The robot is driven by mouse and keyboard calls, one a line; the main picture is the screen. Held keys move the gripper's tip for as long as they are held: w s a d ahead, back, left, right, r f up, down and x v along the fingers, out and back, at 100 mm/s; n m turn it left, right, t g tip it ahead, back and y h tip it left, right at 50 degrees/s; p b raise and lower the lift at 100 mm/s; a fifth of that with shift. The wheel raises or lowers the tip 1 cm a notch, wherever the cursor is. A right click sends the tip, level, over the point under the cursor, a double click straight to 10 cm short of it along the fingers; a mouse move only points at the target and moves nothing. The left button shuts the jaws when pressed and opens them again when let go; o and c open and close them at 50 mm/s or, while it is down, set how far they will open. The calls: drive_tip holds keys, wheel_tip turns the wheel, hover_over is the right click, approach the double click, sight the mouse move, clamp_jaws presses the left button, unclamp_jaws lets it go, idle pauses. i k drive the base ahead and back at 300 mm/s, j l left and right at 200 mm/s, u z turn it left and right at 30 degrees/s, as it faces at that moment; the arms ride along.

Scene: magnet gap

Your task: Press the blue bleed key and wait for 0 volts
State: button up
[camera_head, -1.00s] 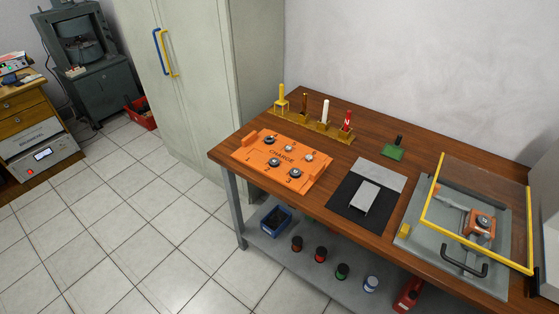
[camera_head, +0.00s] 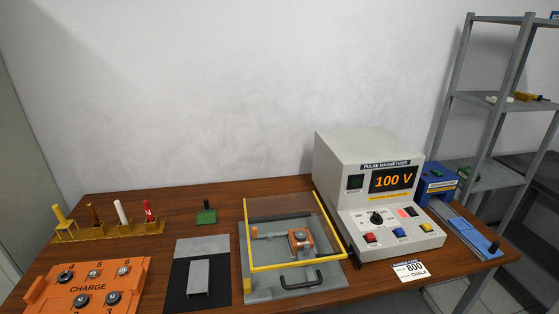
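The pulse magnetizer (camera_head: 372,195) is a light grey box at the right of the wooden bench in the head view. Its orange display (camera_head: 393,179) reads 100 V. On its sloping front panel, the blue key (camera_head: 400,232) sits between a red key (camera_head: 370,237) and a yellow key (camera_head: 427,227). A black knob (camera_head: 376,218) and a lit red element (camera_head: 411,211) are above the keys. Nothing covers the blue key. My gripper is not in view.
A grey fixture with a yellow-framed clear guard (camera_head: 296,266) stands left of the magnetizer. An orange CHARGE tray (camera_head: 88,287) is at the front left. A blue device (camera_head: 438,184) with a slide is to the right. A card marked 800 (camera_head: 411,270) lies in front.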

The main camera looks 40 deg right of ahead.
sight(399, 232)
drive_tip(key=z, duration=1.35)
